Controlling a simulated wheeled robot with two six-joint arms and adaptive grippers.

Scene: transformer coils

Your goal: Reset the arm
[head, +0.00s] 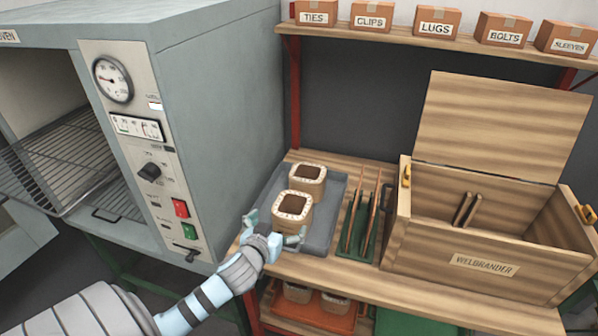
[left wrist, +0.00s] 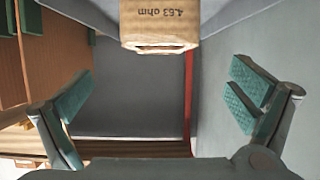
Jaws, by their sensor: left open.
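My left gripper (head: 273,229) is open at the near edge of a grey tray (head: 325,240) on the wooden bench. Two cream coils with dark centres stand in the tray, a near coil (head: 292,209) and a far coil (head: 308,175). The gripper is just in front of the near coil. In the left wrist view the fingers (left wrist: 158,103) are spread wide with nothing between them. My right gripper is in neither view.
A grey oven (head: 225,110) stands open on the left, its wire rack (head: 65,150) jutting out. Right of the tray are a green rack (head: 357,232) with upright boards and an open wooden crate (head: 440,245). Labelled boxes (head: 437,22) line the shelf above.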

